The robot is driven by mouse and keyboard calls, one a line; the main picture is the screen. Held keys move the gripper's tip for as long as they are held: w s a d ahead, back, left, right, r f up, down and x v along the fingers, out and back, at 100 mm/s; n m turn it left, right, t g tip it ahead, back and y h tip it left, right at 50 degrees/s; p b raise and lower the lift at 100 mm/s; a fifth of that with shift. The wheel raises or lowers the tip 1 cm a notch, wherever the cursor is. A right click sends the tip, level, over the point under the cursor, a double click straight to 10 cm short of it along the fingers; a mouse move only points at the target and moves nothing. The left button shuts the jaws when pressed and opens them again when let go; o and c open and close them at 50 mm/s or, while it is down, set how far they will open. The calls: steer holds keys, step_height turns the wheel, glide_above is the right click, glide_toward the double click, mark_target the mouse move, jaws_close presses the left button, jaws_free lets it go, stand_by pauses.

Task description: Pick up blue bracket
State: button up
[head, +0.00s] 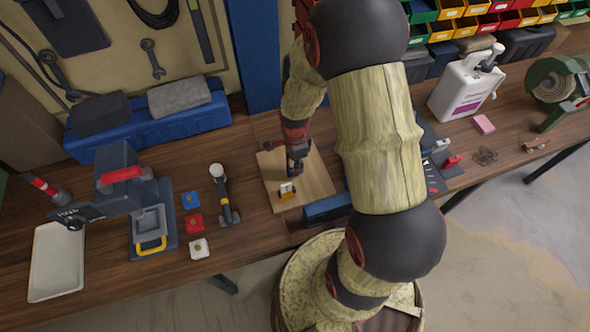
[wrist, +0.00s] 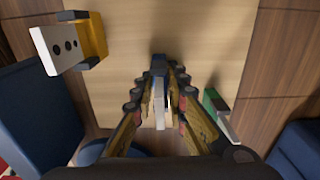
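The blue bracket (wrist: 158,63), with a pale plate, is at the middle of the wrist view, over the light wooden board (wrist: 225,45). My gripper (wrist: 160,82) reaches down around it, with a finger on each side. The fingers are close together and hide much of the bracket; I cannot tell whether they press on it or whether it touches the board. In the head view my gripper (head: 296,165) is over the board (head: 318,183), with the bracket mostly hidden.
A yellow bracket (wrist: 92,40) with a holed white plate is on the board at left. A green bracket (wrist: 216,104) is close to the right finger. A hammer (head: 224,195) and small coloured blocks (head: 195,222) lie left of the board. A blue box (head: 328,207) stands at its front.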

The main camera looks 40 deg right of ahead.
jaws_close()
steer(key=shift+r, duration=0.1)
